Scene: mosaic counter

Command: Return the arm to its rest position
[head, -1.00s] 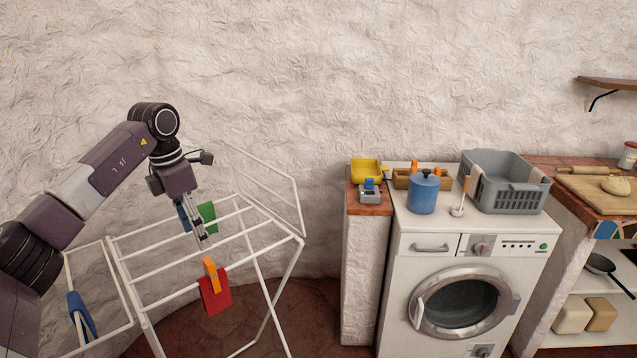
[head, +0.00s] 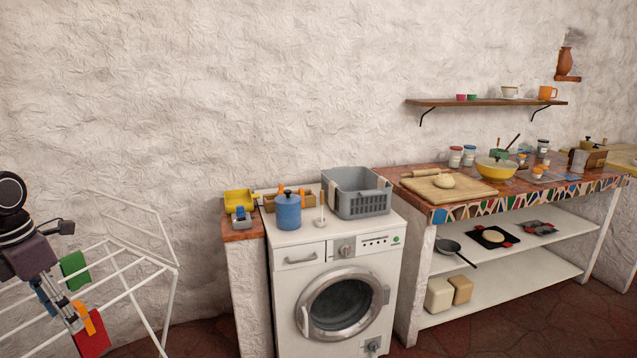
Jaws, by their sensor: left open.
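My left gripper (head: 72,318) is at the lower left of the head view and points down over the white drying rack (head: 165,262). Its jaws are open. Its fingers overlap the orange clothespin (head: 90,320) and red cloth (head: 92,343) in the picture; I cannot tell whether they touch. A green cloth (head: 74,269) hangs on the rack just behind the gripper. A blue item (head: 44,300) shows partly behind the gripper. Most of my left arm is cut off by the left edge. My right gripper is not in view.
A washing machine (head: 285,335) stands right of the rack, with a blue canister (head: 288,212) and a grey basket (head: 362,203) on top. A mosaic counter (head: 470,210) with kitchen things is farther right. A rough white wall closes the back.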

